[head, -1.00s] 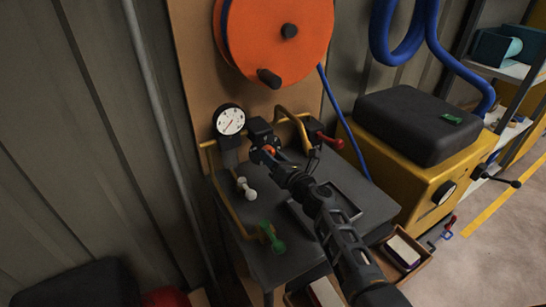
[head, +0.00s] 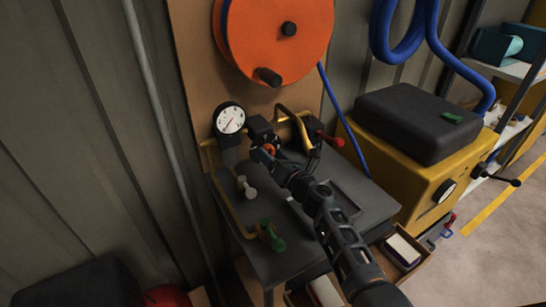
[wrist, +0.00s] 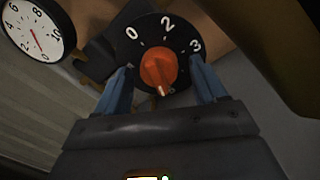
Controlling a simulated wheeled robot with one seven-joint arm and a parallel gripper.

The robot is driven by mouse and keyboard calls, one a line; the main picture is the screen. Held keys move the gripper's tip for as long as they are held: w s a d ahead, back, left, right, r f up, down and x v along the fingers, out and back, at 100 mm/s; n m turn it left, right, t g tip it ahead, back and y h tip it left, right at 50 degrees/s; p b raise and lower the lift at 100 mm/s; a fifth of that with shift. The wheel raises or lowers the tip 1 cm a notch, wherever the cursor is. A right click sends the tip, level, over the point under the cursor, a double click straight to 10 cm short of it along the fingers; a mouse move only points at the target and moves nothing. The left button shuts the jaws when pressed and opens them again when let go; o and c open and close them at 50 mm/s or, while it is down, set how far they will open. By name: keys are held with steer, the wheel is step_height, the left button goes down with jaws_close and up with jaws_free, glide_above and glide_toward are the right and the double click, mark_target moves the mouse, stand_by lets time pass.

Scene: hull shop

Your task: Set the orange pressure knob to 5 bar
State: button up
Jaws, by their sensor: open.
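The orange pressure knob (wrist: 158,70) sits at the centre of a round black dial plate (wrist: 185,38) with white marks; 0, 2 and 3 can be read in the wrist view. A pale mark on the knob points down toward my palm, and the numbers on that side are hidden. My gripper (wrist: 161,75) is open, with one blue finger on each side of the knob; I cannot tell whether either touches it. In the head view the knob (head: 269,148) is partly covered by my gripper (head: 261,154). A white pressure gauge (head: 230,120) stands left of the knob, also in the wrist view (wrist: 28,30).
A white-handled valve (head: 246,188) and a green-handled valve (head: 272,237) stand on the dark bench to the left. A red lever (head: 330,140) and yellow pipe (head: 291,112) are close on the right. An orange hose reel (head: 258,55) hangs above.

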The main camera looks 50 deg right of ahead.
steer(key=v, duration=0.8)
stand_by(0.7)
